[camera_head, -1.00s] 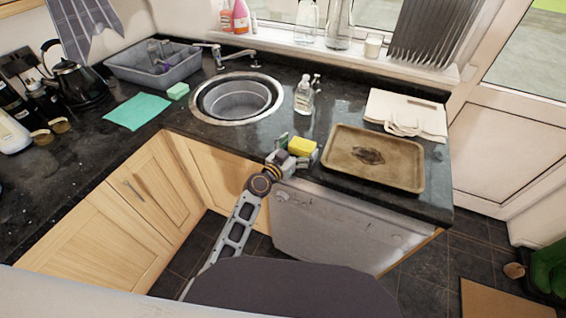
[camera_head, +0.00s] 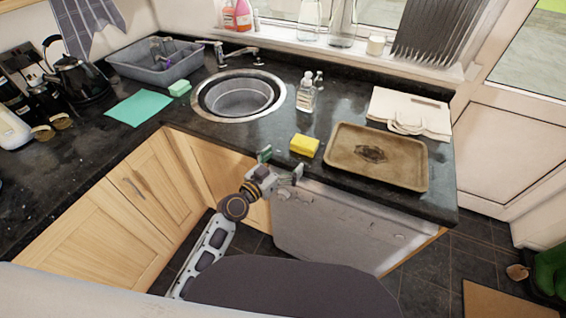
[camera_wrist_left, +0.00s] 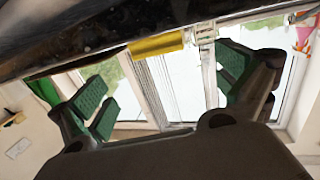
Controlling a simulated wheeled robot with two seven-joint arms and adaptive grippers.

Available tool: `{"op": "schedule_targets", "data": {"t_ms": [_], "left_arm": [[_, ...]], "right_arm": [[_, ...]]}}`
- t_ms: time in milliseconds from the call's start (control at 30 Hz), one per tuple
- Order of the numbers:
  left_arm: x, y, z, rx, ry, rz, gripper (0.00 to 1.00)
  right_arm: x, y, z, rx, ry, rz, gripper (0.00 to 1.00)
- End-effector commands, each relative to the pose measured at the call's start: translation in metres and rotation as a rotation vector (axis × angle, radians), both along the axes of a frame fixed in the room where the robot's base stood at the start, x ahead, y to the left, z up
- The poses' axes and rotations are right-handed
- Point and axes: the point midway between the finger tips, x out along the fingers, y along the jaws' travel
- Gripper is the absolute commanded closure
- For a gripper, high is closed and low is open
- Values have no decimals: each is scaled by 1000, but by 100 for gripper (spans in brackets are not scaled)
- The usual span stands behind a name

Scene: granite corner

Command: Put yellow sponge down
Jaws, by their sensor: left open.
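The yellow sponge (camera_head: 304,145) lies on the dark granite worktop, close to its front edge and left of the brown tray. It also shows in the left wrist view (camera_wrist_left: 157,44), at the counter edge beyond the fingers. My left gripper (camera_head: 281,163) is open and empty, just in front of the counter edge and apart from the sponge. Its green-padded fingers (camera_wrist_left: 163,85) are spread wide in the left wrist view. My right gripper is not in view.
The brown tray (camera_head: 345,177) sits right of the sponge. A soap bottle (camera_head: 306,93) stands behind it, next to the round sink (camera_head: 203,111). A teal cloth (camera_head: 138,108) and a green sponge (camera_head: 179,88) lie left of the sink.

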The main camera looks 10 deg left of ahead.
Motion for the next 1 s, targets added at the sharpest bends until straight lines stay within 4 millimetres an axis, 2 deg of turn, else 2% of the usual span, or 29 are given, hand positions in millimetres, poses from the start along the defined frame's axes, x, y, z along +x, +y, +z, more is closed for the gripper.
{"op": "schedule_targets", "data": {"t_ms": [233, 567, 867, 1000], "left_arm": [[-5, 3, 0, -1, 1, 0, 0], [-4, 3, 0, -1, 1, 0, 0], [-11, 0, -4, 15, 26, -22, 0], [-23, -2, -14, 45, 82, -58, 0]], "right_arm": [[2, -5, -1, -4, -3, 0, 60], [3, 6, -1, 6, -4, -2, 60], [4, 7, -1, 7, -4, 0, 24], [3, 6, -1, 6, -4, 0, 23]]}}
